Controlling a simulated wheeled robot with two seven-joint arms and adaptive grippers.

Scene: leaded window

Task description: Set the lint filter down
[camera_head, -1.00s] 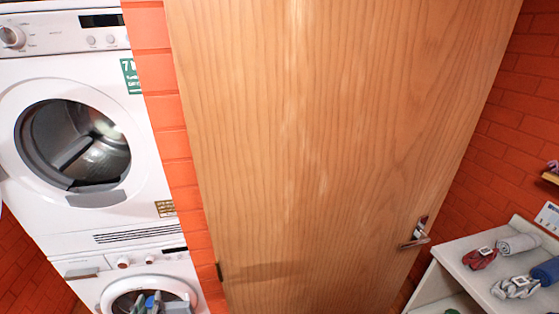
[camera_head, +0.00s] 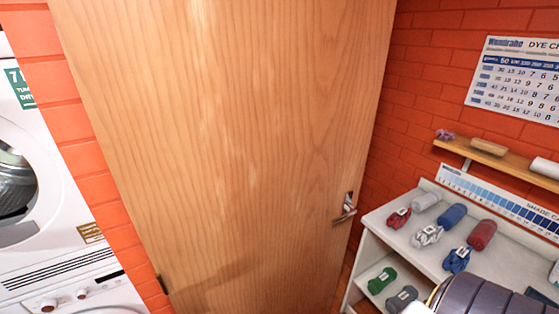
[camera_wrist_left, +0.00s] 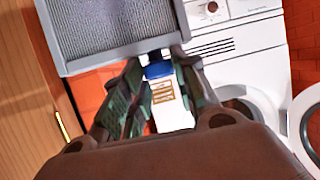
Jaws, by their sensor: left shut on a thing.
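The lint filter (camera_wrist_left: 112,32) is a grey mesh panel in a pale grey frame, at the top of the left wrist view. My left gripper (camera_wrist_left: 150,68) is shut on its short lower end and holds it up in the air, its mesh face toward the camera. A small blue part (camera_wrist_left: 158,69) shows between the fingers; I cannot tell what it belongs to. The filter and my left gripper are not in the head view. My right gripper is in neither view.
A closed wooden door (camera_head: 220,150) fills the middle. White laundry machines (camera_head: 50,230) stand left. At right, a white shelf unit (camera_head: 385,215) holds yarn skeins and rolls, below a narrow wall shelf (camera_head: 510,162). A dark ribbed cylinder (camera_head: 485,298) is at bottom right.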

